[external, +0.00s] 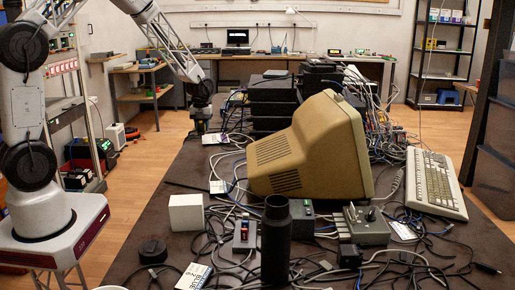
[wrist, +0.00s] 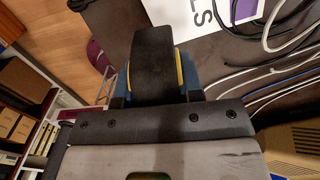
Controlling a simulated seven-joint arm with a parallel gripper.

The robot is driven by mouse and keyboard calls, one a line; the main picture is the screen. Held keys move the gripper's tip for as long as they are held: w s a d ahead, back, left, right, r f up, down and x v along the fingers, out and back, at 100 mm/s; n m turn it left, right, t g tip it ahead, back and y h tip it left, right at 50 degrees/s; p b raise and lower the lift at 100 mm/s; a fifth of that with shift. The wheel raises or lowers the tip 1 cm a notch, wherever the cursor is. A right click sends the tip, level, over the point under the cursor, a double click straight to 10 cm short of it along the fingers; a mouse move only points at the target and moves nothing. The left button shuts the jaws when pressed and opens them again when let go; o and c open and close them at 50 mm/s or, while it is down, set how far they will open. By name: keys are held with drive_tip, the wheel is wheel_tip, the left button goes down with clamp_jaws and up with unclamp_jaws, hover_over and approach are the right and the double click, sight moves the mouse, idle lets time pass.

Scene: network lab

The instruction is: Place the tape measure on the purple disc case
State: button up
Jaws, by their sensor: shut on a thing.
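My gripper (wrist: 158,85) is shut on a black tape measure (wrist: 155,55) with yellow edges, which sticks out beyond the blue finger pads in the wrist view. In the external view my gripper (external: 202,108) is low over the far left edge of the dark table, and what it holds is too small and dark to make out.
A beige monitor (external: 312,150) stands mid-table, with black stacked equipment (external: 272,105) behind it and a keyboard (external: 436,182) at right. A white box (external: 186,212), black cylinder (external: 275,243) and many cables fill the near side. The left table strip is fairly clear.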

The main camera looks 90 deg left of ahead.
hover_over(215, 138)
drive_tip(key=shift+a+f, duration=0.35)
idle(0.3)
drive_tip(key=shift+f, duration=1.75)
drive_tip(key=shift+f, duration=0.15)
drive_tip(key=o, duration=1.1)
drive_tip(key=shift+c, duration=0.2)
wheel_tip(215, 138, up, 12)
